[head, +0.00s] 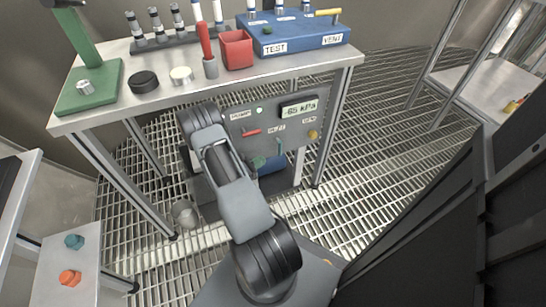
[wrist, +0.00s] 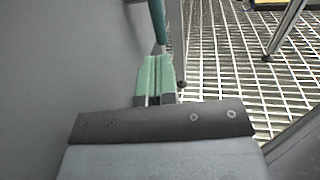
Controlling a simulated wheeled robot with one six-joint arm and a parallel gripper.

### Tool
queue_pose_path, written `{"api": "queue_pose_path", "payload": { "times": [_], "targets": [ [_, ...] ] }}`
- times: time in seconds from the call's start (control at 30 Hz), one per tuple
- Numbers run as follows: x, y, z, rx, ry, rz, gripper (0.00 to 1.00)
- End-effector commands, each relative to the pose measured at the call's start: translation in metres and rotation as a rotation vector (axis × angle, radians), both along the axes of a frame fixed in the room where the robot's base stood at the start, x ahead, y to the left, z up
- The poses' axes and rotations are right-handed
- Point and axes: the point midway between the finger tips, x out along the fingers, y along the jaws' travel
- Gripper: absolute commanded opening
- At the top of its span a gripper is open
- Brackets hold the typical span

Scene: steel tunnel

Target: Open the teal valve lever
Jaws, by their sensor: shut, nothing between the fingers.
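The teal valve lever (head: 281,147) hangs on the grey control panel under the bench in the head view, pointing roughly downward. In the wrist view the teal lever (wrist: 157,20) shows at the top, just beyond my fingertips. My gripper (wrist: 156,62) has green fingers that are shut with nothing between them. In the head view my gripper (head: 258,162) is low in front of the panel, left of the teal lever. Whether the fingers touch the lever I cannot tell. My arm hides part of the panel's left side.
The control panel (head: 300,128) also carries a red lever (head: 251,132), a yellow knob (head: 313,134) and a display (head: 299,109) reading -65 kPa. A bench leg (head: 328,140) stands right of it. A red cup (head: 236,50) stands on the bench. Open grating lies to the right.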

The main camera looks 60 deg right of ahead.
Motion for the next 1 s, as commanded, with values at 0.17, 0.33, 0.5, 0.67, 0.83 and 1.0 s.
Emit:
{"api": "queue_pose_path", "payload": {
  "times": [0.17, 0.33, 0.5, 0.67, 0.83, 1.0],
  "targets": [
    [-0.013, -0.027, -0.002, -0.001, 0.0, -0.004, 0.0],
    [-0.021, -0.045, -0.002, -0.001, 0.0, -0.002, 0.0],
    [-0.025, -0.054, -0.001, 0.0, 0.0, -0.001, 0.0],
    [-0.026, -0.057, 0.0, 0.0, 0.0, 0.001, 0.0],
    [-0.026, -0.057, 0.0, 0.0, 0.0, 0.001, 0.0],
    [-0.026, -0.057, 0.0, 0.0, 0.0, 0.0, 0.0]
  ]
}}
